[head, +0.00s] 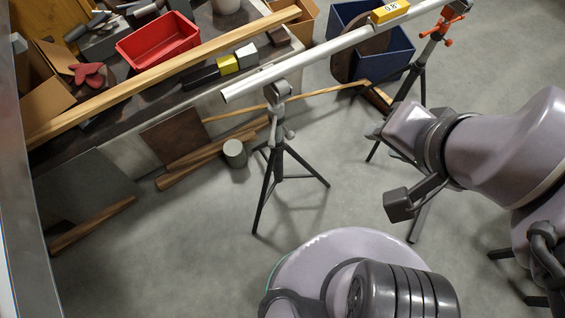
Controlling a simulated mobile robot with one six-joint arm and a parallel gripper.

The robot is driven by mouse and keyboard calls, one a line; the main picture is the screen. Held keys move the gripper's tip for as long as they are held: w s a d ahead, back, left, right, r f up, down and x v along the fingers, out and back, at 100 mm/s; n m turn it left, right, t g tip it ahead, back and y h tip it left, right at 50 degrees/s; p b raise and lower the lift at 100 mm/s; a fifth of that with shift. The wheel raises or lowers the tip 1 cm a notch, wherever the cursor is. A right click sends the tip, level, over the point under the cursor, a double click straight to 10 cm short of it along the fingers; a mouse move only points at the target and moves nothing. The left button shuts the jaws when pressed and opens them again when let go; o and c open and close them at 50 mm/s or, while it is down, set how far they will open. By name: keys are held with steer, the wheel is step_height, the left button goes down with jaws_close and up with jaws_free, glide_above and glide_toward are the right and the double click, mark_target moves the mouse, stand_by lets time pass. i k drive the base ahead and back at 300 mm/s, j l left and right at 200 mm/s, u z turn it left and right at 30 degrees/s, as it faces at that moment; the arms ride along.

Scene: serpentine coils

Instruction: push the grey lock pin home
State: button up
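A long pale pipe (330,52) rests across two tripod stands. The nearer stand (278,165) has a grey head and grey fittings (287,132) below it. The grey lock pin cannot be told apart from these fittings at this size. The farther stand (421,68) has an orange handle (436,41). My gripper (376,132) is at the end of my arm on the right, below the pipe and right of the nearer stand, apart from its grey fittings. Its fingers are small and partly hidden by the wrist, so their opening does not show.
A yellow block marked 0.8° (390,11) sits on the pipe. A blue bin (398,62) stands behind it. A workbench with a red tray (158,42) and a long wooden beam (180,66) is at upper left. Open floor (190,235) is at lower left.

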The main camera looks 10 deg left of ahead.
mark_target(291, 135)
steer(key=k+l+u, duration=0.15)
steer(key=k+u, duration=0.55)
steer(key=i+l+u, duration=0.2)
steer(key=i, duration=0.25)
